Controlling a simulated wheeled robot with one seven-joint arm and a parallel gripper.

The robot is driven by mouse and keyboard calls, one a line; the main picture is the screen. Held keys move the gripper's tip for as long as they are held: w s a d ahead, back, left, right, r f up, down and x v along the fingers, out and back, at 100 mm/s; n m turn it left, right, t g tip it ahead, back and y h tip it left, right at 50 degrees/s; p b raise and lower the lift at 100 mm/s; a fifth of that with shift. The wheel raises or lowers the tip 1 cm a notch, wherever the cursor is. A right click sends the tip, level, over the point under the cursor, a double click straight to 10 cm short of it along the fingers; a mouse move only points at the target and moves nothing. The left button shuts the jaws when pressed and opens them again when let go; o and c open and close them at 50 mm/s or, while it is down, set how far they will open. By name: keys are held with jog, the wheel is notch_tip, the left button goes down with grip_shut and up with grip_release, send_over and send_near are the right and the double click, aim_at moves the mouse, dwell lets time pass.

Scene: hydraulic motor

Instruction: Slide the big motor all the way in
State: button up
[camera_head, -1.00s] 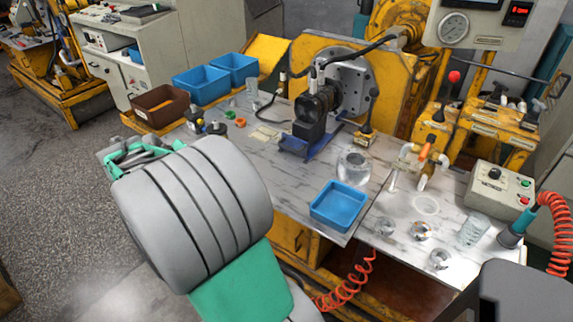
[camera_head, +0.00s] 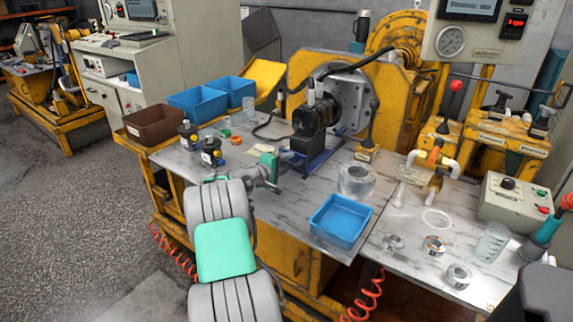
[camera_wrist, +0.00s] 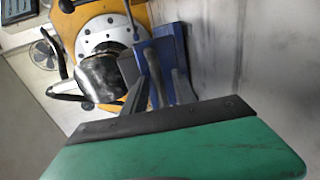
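The big motor (camera_head: 308,119) is dark and sits on a blue slide stand (camera_head: 318,160), close in front of the round grey mounting plate (camera_head: 350,112). I cannot tell whether a gap is left between motor and plate. In the wrist view the motor (camera_wrist: 103,78), the plate (camera_wrist: 92,36) and the blue stand (camera_wrist: 170,58) show ahead of my green gripper body. My gripper (camera_head: 278,178) is low over the table, just left of the stand's near end. Its fingers are small and partly hidden here, so their opening and any contact with the stand are unclear.
Two small dark motors (camera_head: 211,150) stand at the left. Blue bins (camera_head: 198,103) and a brown bin (camera_head: 152,125) line the back left. A blue tray (camera_head: 340,222) and a clear metal ring (camera_head: 356,180) lie to the right.

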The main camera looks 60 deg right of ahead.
grip_shut()
dwell(1.4)
